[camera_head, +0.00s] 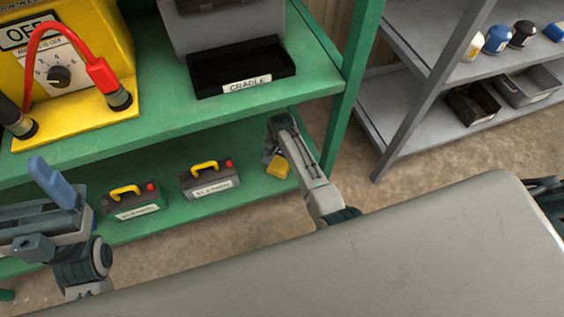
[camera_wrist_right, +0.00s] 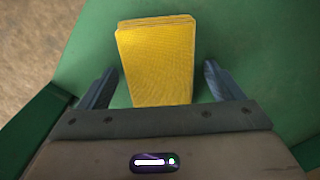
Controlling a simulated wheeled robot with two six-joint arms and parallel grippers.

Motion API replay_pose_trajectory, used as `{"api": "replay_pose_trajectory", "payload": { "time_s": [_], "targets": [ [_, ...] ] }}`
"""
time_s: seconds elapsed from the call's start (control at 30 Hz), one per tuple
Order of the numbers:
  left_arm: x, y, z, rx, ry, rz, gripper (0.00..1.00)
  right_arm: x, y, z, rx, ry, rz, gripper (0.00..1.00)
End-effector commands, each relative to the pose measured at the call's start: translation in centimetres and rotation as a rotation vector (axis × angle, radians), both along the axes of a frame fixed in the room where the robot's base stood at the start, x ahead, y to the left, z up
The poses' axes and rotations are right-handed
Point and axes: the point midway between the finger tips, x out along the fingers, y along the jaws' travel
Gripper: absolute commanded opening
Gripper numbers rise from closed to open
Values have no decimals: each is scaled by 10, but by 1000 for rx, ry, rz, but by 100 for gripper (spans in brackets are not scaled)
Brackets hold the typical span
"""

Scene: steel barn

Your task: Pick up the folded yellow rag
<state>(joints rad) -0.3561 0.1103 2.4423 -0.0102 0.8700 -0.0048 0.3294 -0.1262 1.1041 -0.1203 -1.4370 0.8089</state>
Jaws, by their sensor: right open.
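The folded yellow rag (camera_head: 279,167) lies on the lower green shelf, partly hidden by my right arm in the head view. In the right wrist view the rag (camera_wrist_right: 157,62) is a thick folded block. My right gripper (camera_wrist_right: 158,85) is open, with one finger on each side of the rag's near end and a gap showing at both sides. In the head view my right gripper (camera_head: 268,158) is small and mostly hidden by the wrist. My left gripper (camera_head: 52,180) is at the left, away from the rag; its jaw opening is not clear.
The upper green shelf (camera_head: 180,108) holds a yellow machine (camera_head: 75,60) and a black cradle tray (camera_head: 240,70). A green post (camera_head: 352,85) stands right of my right arm.

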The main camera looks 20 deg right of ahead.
Motion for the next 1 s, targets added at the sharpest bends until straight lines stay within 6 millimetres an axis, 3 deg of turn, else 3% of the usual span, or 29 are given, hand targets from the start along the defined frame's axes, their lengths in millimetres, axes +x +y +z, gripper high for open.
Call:
{"api": "replay_pose_trajectory", "payload": {
  "time_s": [0.2, 0.43, 0.5, 0.87, 1.0],
  "targets": [
    [0, 0, 0, 1, -2, 0, 83, 0, 0, 0, 0, 0, 0, 87],
    [0, 0, 0, 0, -1, 0, 83, 0, 0, 0, 0, 0, 0, 42],
    [0, 0, 0, 0, -1, 0, 83, 0, 0, 0, 0, 0, 0, 35],
    [2, 0, 1, -2, 13, 1, 83, 0, 0, 3, 0, 0, 0, 35],
    [16, 1, -5, -7, 115, 5, 83, 0, 0, 10, 0, -1, 0, 35]
  ]
}}
